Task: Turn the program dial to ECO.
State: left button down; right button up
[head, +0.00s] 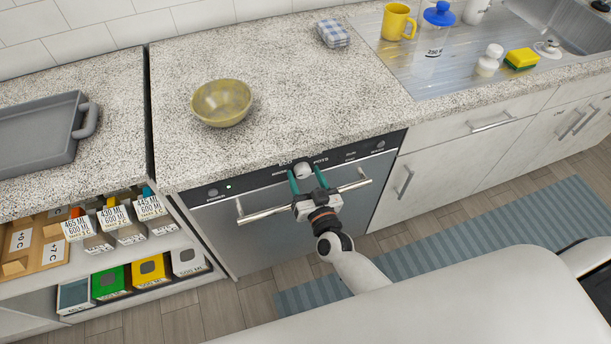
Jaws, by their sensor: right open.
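The program dial (303,171) is a small round light knob on the dishwasher's dark control panel (262,178). An ECO label (285,163) is printed just above and left of it, and POTS (321,160) is to its right. My right gripper (307,178) is open at the panel, its two teal fingers on either side of the dial. I cannot tell whether the fingers touch the dial. The dial's pointer is too small to read. My left gripper is not in view.
The dishwasher's bar handle (265,214) runs across just below the dial, close to my right gripper. A yellow bowl (221,103) stands on the counter above. A striped mat (450,248) lies on the floor. Open shelves with boxes (111,282) are at the left.

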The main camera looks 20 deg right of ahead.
jog(key=shift+w, duration=0.15)
jog(key=shift+c, duration=0.3)
jog(key=c, duration=0.9)
jog(key=shift+m, duration=0.3)
jog(key=m+b, duration=0.1)
jog(key=m, duration=0.4)
jog(key=m+b, duration=0.1)
jog(key=m, duration=0.5)
